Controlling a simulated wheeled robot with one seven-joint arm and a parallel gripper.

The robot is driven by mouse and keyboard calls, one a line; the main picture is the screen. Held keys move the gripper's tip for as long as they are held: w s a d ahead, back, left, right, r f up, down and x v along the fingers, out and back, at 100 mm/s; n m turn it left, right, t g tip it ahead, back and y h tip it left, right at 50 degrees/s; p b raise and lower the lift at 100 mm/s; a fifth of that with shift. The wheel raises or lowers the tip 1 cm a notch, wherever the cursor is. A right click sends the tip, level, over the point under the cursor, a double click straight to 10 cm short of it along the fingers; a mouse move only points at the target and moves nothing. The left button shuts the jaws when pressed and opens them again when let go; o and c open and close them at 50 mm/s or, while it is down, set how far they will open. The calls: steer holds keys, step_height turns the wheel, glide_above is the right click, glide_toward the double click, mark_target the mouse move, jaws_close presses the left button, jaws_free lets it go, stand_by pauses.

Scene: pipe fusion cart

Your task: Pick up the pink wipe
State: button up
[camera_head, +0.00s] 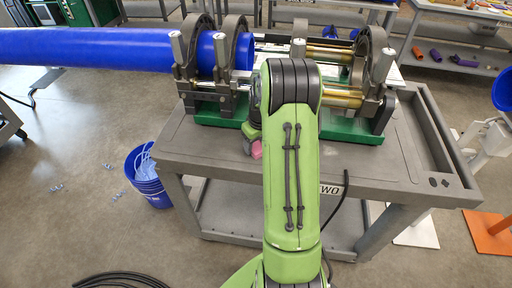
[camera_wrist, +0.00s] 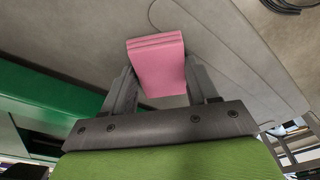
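The pink wipe (camera_wrist: 158,66) is a small folded block with layered edges, between the two fingers of my gripper (camera_wrist: 160,75) in the wrist view. A finger meets it on its left and right sides, with no clear gap, so my gripper looks shut on it. In the head view only a small part of the wipe (camera_head: 256,150) shows beside my green arm, in front of the fusion machine. My arm hides most of the gripper there. I cannot tell whether the wipe touches the cart top.
The grey cart (camera_head: 405,160) carries the green-based fusion machine (camera_head: 365,130), with metal clamps around a long blue pipe (camera_head: 90,48) that sticks out left. A blue bucket (camera_head: 148,180) stands on the floor at left.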

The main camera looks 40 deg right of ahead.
mark_target(257, 146)
steer(key=c, duration=0.4)
step_height(257, 146, up, 10)
steer(key=shift+p, duration=1.25)
